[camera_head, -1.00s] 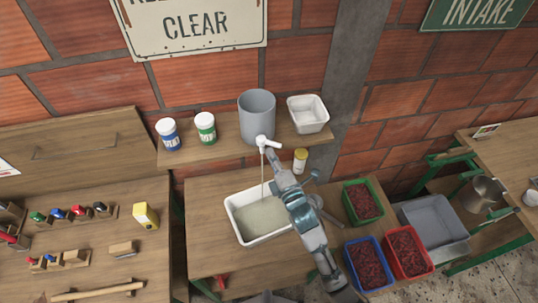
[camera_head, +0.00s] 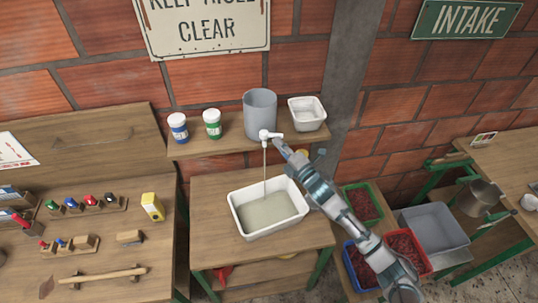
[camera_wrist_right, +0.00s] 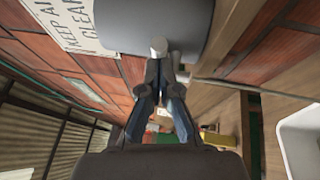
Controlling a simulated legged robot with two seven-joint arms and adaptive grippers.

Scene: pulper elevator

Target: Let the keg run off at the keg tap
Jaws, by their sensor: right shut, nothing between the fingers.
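The grey keg (camera_head: 260,113) stands on the wall shelf. Its white tap (camera_head: 266,135) sticks out at the keg's lower front. A thin stream runs from the tap down into the white tub (camera_head: 235,222) on the table, which holds pale murky liquid. My right gripper (camera_head: 281,146) is shut and empty, with its fingertips right at the tap's handle. In the right wrist view the closed fingers (camera_wrist_right: 165,75) point at the light round end of the tap (camera_wrist_right: 158,47) below the grey keg (camera_wrist_right: 160,20); whether they touch cannot be told. My left gripper is not in view.
A blue-labelled jar (camera_head: 178,128), a green-labelled jar (camera_head: 212,125) and a small white tray (camera_head: 307,113) share the shelf. Red-filled crates (camera_head: 430,262) and a grey bin (camera_head: 433,226) stand right, partly behind my arm. A left bench holds a yellow box (camera_head: 152,207).

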